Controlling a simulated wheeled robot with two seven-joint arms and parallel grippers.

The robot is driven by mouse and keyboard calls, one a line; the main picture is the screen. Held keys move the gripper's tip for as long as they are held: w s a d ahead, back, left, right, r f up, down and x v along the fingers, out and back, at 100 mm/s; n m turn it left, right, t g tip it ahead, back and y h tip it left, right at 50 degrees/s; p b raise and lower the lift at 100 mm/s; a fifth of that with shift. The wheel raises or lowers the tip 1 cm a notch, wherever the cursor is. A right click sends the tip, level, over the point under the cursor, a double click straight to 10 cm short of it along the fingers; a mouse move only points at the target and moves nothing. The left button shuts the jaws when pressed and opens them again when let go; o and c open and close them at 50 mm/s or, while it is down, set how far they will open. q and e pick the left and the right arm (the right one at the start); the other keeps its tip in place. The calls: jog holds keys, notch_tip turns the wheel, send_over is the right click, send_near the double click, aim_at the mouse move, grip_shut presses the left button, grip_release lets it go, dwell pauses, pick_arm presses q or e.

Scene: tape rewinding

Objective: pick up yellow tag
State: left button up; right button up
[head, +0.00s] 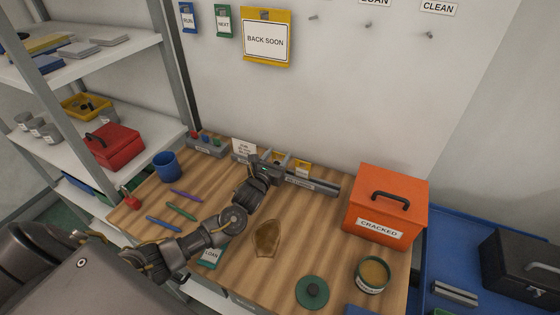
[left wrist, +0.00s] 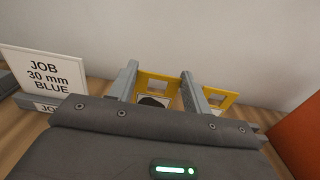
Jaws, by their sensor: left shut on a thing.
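My left gripper (head: 275,162) reaches over the wooden bench near the back wall. In the left wrist view its two grey fingers (left wrist: 158,88) stand on either side of a yellow tag (left wrist: 158,78) with a square hole near its top, and it is shut on this tag. The tag's lower part is hidden behind the gripper body. A second yellow tag (left wrist: 219,98) stands just right of the right finger; it also shows in the head view (head: 302,168). My right gripper is not in view.
A grey rail (head: 318,187) runs below the tags. A JOB 30 mm BLUE card (left wrist: 42,75) stands at left. An orange CRACKED box (head: 390,200) stands at right. Pens, a blue cup (head: 166,165) and a green lid (head: 312,292) are on the bench. Tags hang on the wall.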

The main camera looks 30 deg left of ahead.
pick_arm(q)
jog(key=shift+r, duration=0.4)
jog(key=s+d+r+p, duration=0.7)
jog(key=s+r+p, duration=0.2)
jog(key=s+r, duration=0.3)
jog(key=shift+s, duration=0.1)
